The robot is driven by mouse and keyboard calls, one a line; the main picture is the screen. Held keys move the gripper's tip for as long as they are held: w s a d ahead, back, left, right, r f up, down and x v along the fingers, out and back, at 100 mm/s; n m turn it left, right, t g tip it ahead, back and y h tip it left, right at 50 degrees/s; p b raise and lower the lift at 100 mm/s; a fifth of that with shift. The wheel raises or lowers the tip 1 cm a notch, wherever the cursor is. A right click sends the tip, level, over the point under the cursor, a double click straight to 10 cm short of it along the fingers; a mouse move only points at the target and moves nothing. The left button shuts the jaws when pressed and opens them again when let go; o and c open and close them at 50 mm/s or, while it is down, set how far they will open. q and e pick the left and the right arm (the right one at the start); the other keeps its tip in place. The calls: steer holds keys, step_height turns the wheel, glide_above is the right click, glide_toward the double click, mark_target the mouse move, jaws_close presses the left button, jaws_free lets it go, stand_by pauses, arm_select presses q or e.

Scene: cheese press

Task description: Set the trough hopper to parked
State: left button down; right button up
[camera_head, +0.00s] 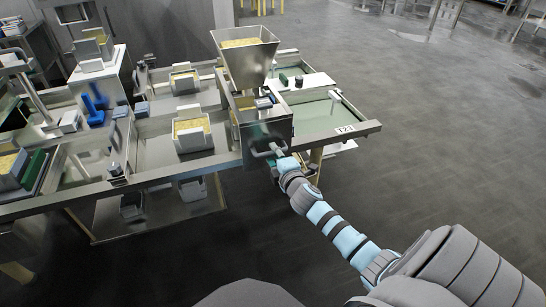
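The trough hopper (247,62) is a grey metal funnel with yellow curd-like pieces at its top. It sits on a boxy metal carriage (283,128) that spans the trough table near its right part. A grey bar handle (262,153) sticks out from the carriage's front face. My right arm reaches in from the lower right, and its gripper (277,154) is at the right end of this handle. The fingers are small and partly merge with the handle, so their grip is unclear. My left gripper is out of view.
The trough table's front rail (355,130) carries a white "T23" label. Left of the carriage stand several moulds of yellow curd, one being a metal mould (192,132). The dark floor (450,150) at right is clear.

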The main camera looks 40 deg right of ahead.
steer(key=shift+x, duration=1.05)
jaws_close()
